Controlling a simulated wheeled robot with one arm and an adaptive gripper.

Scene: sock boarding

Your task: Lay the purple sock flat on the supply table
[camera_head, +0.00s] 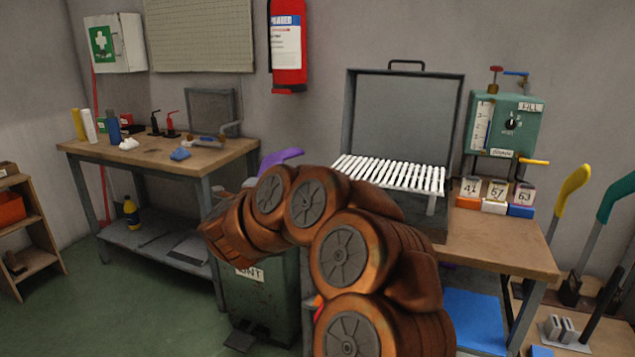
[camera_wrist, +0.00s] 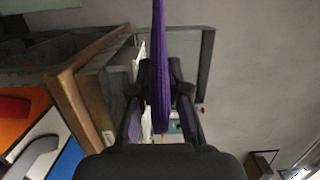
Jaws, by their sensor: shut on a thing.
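The purple sock (camera_wrist: 159,55) hangs as a long narrow strip between the two dark fingers of my gripper (camera_wrist: 160,92) in the wrist view. My gripper is shut on it. In the head view a bit of the purple sock (camera_head: 281,157) shows above my orange arm, and my gripper is hidden behind the arm. Two wooden-topped tables show: a left table (camera_head: 215,158) with bottles and small tools, and a right table (camera_head: 500,248) with a press. No label shows which is the supply table.
A press with white slats (camera_head: 390,174) and an upright grey lid stands behind my arm. A green gauge box (camera_head: 505,125) and numbered blocks (camera_head: 495,192) are to its right. A green bin (camera_head: 262,290) stands between the tables. The left table's front right is mostly bare.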

